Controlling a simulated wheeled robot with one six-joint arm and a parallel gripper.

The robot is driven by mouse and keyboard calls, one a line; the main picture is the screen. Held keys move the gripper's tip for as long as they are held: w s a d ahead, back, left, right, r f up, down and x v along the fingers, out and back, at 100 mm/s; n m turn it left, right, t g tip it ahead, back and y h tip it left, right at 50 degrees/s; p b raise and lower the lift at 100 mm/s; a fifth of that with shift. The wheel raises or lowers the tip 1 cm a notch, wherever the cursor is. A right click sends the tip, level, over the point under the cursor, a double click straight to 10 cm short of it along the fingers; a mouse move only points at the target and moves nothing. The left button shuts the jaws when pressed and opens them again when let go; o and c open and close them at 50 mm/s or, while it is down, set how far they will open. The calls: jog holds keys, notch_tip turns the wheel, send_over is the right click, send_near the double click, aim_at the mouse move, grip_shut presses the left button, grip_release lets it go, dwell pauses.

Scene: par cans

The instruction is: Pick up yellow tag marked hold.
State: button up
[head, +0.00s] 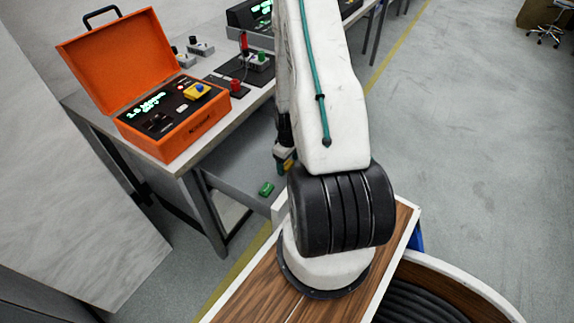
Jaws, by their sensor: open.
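My gripper (284,157) shows only in part, beside and behind the white arm link, pointing down; its jaws are open. A small yellow-orange patch (288,166) shows at its lower end, mostly hidden by my arm. I cannot tell whether this patch is the yellow tag or a part of the gripper, and no word "hold" is readable. A green tag-like piece (266,188) lies to the lower left of the gripper on a grey surface.
An open orange case (172,142) with a lit display and a yellow block (196,91) with a blue top stands on the grey bench (150,157).

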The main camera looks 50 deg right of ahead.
jog(key=shift+c, duration=0.3)
jog(key=c, duration=1)
